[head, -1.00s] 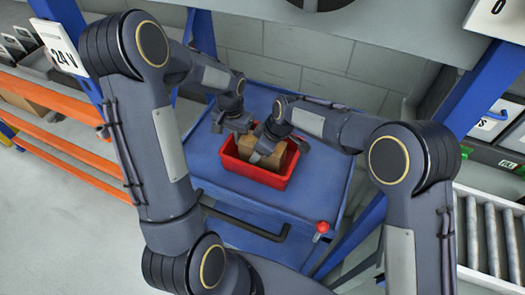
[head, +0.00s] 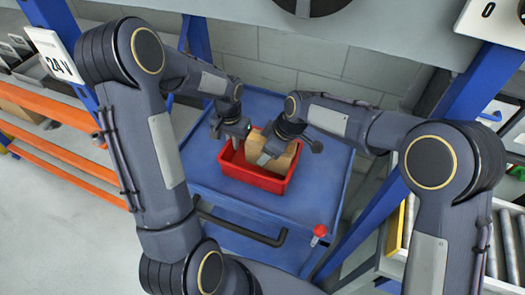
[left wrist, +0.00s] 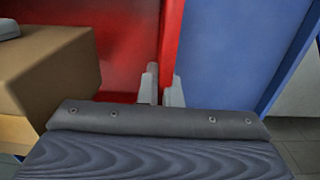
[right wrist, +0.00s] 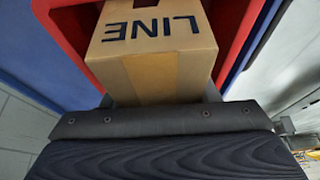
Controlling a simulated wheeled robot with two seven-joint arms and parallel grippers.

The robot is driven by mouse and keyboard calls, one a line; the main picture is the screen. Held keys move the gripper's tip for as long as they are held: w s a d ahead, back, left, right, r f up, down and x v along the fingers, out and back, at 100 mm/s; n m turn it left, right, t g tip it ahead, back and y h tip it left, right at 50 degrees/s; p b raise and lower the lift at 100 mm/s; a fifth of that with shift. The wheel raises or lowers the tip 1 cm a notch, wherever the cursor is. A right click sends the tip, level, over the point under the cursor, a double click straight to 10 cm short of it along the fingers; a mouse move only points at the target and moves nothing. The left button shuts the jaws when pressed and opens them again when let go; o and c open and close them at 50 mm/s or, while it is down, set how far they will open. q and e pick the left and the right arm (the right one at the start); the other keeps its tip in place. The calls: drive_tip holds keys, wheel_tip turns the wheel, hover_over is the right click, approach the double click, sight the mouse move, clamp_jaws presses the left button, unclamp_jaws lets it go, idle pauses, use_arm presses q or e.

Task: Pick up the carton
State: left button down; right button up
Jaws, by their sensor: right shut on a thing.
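The carton (head: 284,160) is a brown box in the red bin (head: 250,177) on the blue cart. Dark letters reading LINE show on the carton (right wrist: 155,60) in the right wrist view. My right gripper (head: 268,157) is shut on the carton, with one finger on either side of it. The carton stands partly above the bin's rim; its underside is hidden. My left gripper (head: 236,143) is at the bin's left end. In the left wrist view its fingertips (left wrist: 161,88) are a narrow gap apart at the red wall, clear of the carton (left wrist: 50,65).
The blue cart top (head: 215,180) is bare around the bin. A black handle (head: 240,226) and a red knob (head: 320,230) are at its front. Blue posts stand either side, orange rails (head: 60,150) at left, and a roller conveyor (head: 505,240) at right.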

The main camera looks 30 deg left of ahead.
use_arm(q)
drive_tip(key=shift+s+a, duration=0.1)
drive_tip(key=shift+a, duration=0.3)
use_arm(e)
drive_tip(key=r, duration=1)
drive_tip(key=shift+w+d+r, duration=0.15)
drive_tip(key=shift+w+d, duration=0.05)
drive_tip(key=shift+c, duration=0.6)
use_arm(q)
drive_tip(key=shift+d, duration=0.1)
use_arm(e)
drive_tip(key=shift+s+r, duration=0.1)
drive_tip(key=shift+r, duration=0.6)
use_arm(q)
drive_tip(key=c, duration=1.5)
unclamp_jaws()
drive_tip(key=shift+c, duration=0.2)
drive_tip(key=shift+r, duration=0.1)
wheel_tip(320, 180, up, 12)
